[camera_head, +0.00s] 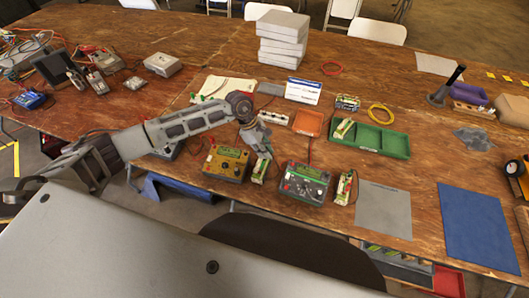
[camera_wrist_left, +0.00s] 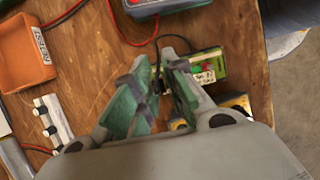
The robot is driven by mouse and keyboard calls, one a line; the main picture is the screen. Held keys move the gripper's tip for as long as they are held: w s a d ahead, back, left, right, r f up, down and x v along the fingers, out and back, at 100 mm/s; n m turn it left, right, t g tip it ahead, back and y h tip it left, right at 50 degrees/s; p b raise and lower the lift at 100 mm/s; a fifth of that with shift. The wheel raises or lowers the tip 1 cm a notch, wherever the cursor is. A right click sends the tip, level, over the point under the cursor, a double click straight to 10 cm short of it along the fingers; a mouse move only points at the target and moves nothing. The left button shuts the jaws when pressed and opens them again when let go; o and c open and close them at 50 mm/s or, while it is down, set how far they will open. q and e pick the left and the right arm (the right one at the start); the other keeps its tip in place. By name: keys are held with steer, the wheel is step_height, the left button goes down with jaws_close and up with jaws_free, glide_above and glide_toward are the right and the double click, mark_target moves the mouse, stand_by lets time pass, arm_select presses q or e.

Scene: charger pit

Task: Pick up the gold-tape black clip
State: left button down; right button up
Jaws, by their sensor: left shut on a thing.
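My left gripper (camera_head: 263,152) reaches down at the middle of the table, between the yellow tester (camera_head: 222,163) and the dark tester (camera_head: 303,182). In the left wrist view, its green-padded fingers (camera_wrist_left: 158,75) are closed around a small black clip (camera_wrist_left: 157,86) with a black lead running from it. I cannot make out gold tape on the clip, as the fingers hide most of it. A green-and-white module (camera_wrist_left: 208,67) lies beside the fingertips; it also shows below the gripper in the head view (camera_head: 260,170). My right gripper is not in view.
A second green module (camera_head: 343,187) stands right of the dark tester. An orange tray (camera_head: 308,123) and a green tray (camera_head: 395,144) lie behind. A grey mat (camera_head: 384,208) and blue mat (camera_head: 480,228) lie clear at right. Stacked boxes (camera_head: 282,40) stand at the back.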

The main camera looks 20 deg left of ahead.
arm_select(q)
step_height(320, 180, up, 8)
steer(key=shift+f+b, duration=0.1)
steer(key=shift+b, duration=0.45)
steer(key=shift+r, duration=0.55)
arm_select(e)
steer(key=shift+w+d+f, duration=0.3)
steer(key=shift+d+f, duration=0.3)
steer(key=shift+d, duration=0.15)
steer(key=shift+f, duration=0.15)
arm_select(q)
steer(key=shift+b, duration=0.5)
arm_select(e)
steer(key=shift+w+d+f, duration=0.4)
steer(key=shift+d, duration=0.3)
arm_select(q)
steer(key=shift+a, duration=0.2)
